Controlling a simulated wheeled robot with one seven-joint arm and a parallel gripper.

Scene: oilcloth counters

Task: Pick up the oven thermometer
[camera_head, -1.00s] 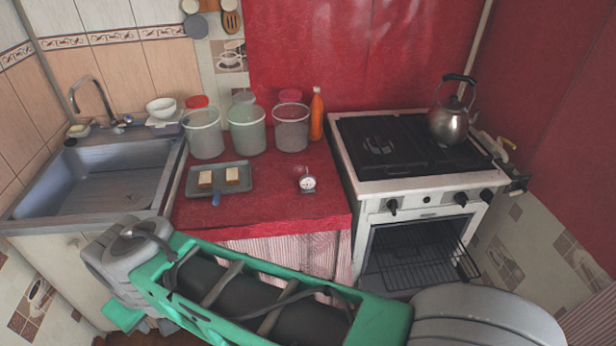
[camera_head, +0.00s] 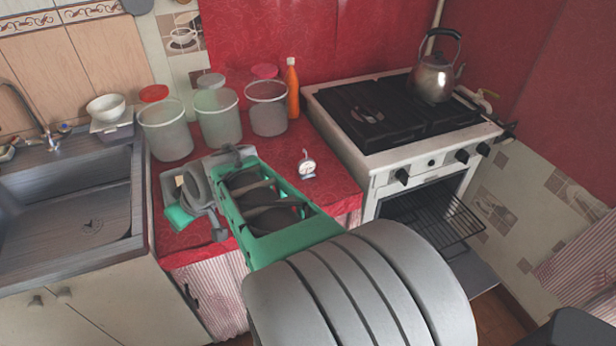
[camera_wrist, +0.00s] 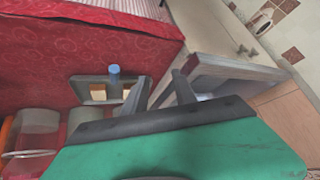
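The oven thermometer (camera_head: 307,164) is a small thing with a round white dial, standing on the red counter (camera_head: 333,185) to the right of my arm in the head view. I cannot make it out in the wrist view. My gripper (camera_wrist: 160,82) shows in the wrist view with its two dark fingers apart and nothing between them. In the head view its green body (camera_head: 179,217) is over the left part of the counter, left of the thermometer and well apart from it. The fingers are hidden there.
A tray (camera_wrist: 78,90) with two pale blocks and a blue-ended thing lies near my fingers. Several jars (camera_head: 220,122) and an orange bottle (camera_head: 293,92) stand behind. The stove (camera_head: 335,135) with a kettle (camera_head: 434,78) is right, the sink (camera_head: 70,200) left.

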